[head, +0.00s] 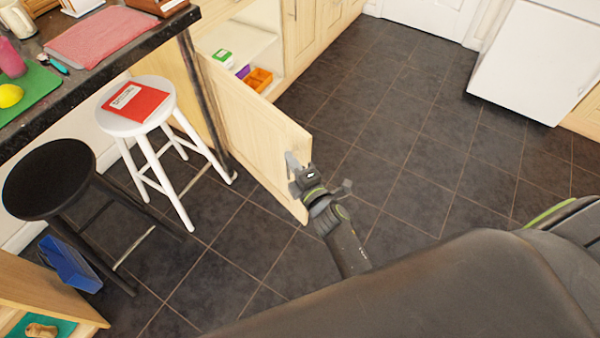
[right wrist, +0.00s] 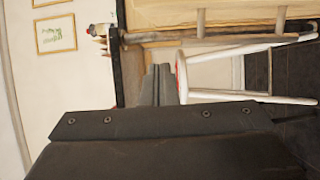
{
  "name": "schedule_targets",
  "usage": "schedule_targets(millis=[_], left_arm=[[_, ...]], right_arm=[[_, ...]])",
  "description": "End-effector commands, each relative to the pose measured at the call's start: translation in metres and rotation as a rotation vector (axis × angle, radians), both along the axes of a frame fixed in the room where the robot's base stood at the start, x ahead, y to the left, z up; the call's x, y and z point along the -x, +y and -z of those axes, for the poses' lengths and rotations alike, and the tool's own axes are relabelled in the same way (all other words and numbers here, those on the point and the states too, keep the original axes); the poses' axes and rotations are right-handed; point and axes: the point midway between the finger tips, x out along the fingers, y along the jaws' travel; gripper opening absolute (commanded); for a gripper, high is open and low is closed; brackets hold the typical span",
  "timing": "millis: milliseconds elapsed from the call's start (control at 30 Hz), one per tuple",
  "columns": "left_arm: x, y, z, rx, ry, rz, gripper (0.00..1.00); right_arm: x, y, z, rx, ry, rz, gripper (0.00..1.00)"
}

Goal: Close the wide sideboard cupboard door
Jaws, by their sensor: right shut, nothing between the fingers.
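The wide sideboard cupboard door (head: 255,130), pale wood, stands open and juts out over the floor from the cupboard (head: 245,50). My right gripper (head: 291,160) is at the door's free end, with shut fingers that overlap the panel in the head view. I cannot tell whether they touch it. In the right wrist view the shut fingers (right wrist: 157,84) show with nothing between them. The cupboard's inside is partly visible, holding an orange bin (head: 259,80), a purple item (head: 243,71) and a green and white box (head: 222,56). My left gripper is not in view.
A white stool (head: 112,103) with a red book (head: 137,102) stands left of the door, with a black stool (head: 45,185) farther left. The dark counter (head: 100,82) is at upper left. Tiled floor (head: 400,130) right of the door is clear.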

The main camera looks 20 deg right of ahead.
Motion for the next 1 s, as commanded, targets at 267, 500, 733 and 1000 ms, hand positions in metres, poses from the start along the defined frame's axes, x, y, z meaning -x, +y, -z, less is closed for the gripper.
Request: schedule_targets(millis=[267,500,733,1000], left_arm=[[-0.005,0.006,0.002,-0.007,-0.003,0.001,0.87],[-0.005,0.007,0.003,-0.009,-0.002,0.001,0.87],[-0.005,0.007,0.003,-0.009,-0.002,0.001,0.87],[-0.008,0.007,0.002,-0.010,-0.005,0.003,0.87]], right_arm=[[-0.040,-0.010,0.001,0.005,0.001,0.000,0.00],[-0.048,-0.030,0.001,0.000,0.001,0.000,0.00],[-0.049,-0.032,0.001,-0.002,0.001,0.000,0.00],[-0.050,-0.034,0.001,-0.001,0.001,-0.005,0.00]])
